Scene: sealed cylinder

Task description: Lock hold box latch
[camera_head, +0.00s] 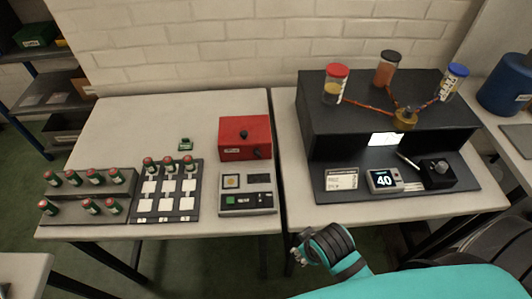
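A red box (245,138) stands at the right rear of the left table, likely the hold box. It has a black knob (244,134) on top and appears closed. A small white label and a dark latch-like part (258,153) are on its front; whether the latch is locked is too small to tell. My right gripper (298,249), on a teal arm from the lower right, is in front of the tables near the gap between them, apart from the box. Its fingers are too small to read. My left gripper is not in view.
A grey device (247,194) sits directly in front of the red box. Racks of red-capped vials (88,193) and a board with white pads (167,190) stand left. A small green item (185,144) lies behind. A black stand (390,120) with jars fills the right table.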

